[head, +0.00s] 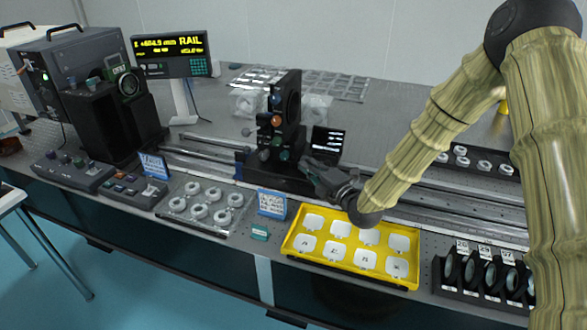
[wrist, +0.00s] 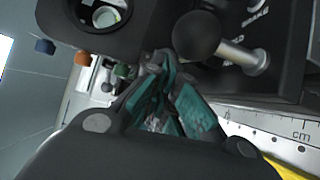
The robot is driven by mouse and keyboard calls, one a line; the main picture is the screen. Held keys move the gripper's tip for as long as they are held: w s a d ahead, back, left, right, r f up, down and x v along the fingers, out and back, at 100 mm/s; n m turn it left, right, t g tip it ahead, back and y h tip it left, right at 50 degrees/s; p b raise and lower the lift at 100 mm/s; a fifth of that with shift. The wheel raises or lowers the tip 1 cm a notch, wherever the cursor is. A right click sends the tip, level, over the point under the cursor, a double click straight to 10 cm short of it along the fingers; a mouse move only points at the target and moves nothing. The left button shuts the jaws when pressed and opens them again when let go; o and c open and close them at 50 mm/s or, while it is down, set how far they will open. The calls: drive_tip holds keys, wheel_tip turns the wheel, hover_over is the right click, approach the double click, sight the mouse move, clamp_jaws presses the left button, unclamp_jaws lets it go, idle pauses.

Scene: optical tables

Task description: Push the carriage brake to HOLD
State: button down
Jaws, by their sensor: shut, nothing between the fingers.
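The dark carriage (head: 284,179) sits on the long rail and carries an upright black mount with coloured knobs. In the wrist view the carriage brake lever (wrist: 232,52) is a metal rod ending in a black ball knob (wrist: 196,37), beside partly legible white lettering on the carriage face. My gripper (head: 308,165) is at the front right of the carriage. In the wrist view the teal fingertips of my gripper (wrist: 160,58) are together and empty, just left of and below the ball knob. I cannot tell whether they touch it.
A yellow tray (head: 289,247) of white pieces lies in front of the rail, below my arm. A blue sign (head: 272,203) stands left of it. A rack of dark discs (head: 480,272) is at right. The rail (head: 205,160) is bare left of the carriage.

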drive_tip(key=shift+w+d+r, duration=0.15)
drive_tip(key=shift+w+r, duration=0.05)
drive_tip(key=shift+r, duration=0.05)
drive_tip(key=shift+s+b, duration=0.1)
drive_tip(key=shift+b, duration=0.2)
drive_tip(key=b+v, duration=0.2)
drive_tip(key=v, duration=1.2)
drive_tip(key=shift+b, duration=0.35)
